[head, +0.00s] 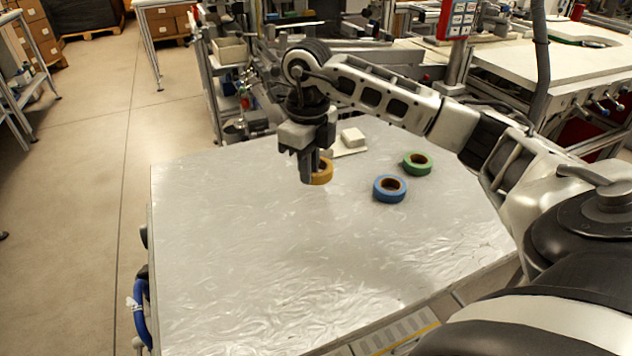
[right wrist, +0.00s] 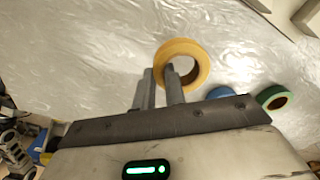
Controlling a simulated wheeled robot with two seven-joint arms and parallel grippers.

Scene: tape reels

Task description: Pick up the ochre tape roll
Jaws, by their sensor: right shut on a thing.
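The ochre tape roll (head: 325,174) is at the far middle of the silvery table, partly hidden behind my right gripper (head: 308,178). It also shows in the right wrist view (right wrist: 202,56), where the right gripper (right wrist: 159,74) has one finger at the roll's hole and the other outside its wall. The right gripper is shut on the wall of the roll. I cannot tell whether the roll touches the table or hangs just above it. My left gripper is not in view.
A blue tape roll (head: 390,189) and a green tape roll (head: 417,164) lie to the right of the ochre one. A white block (head: 352,137) sits behind on a pale base. The table's (head: 230,260) left and front parts are clear.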

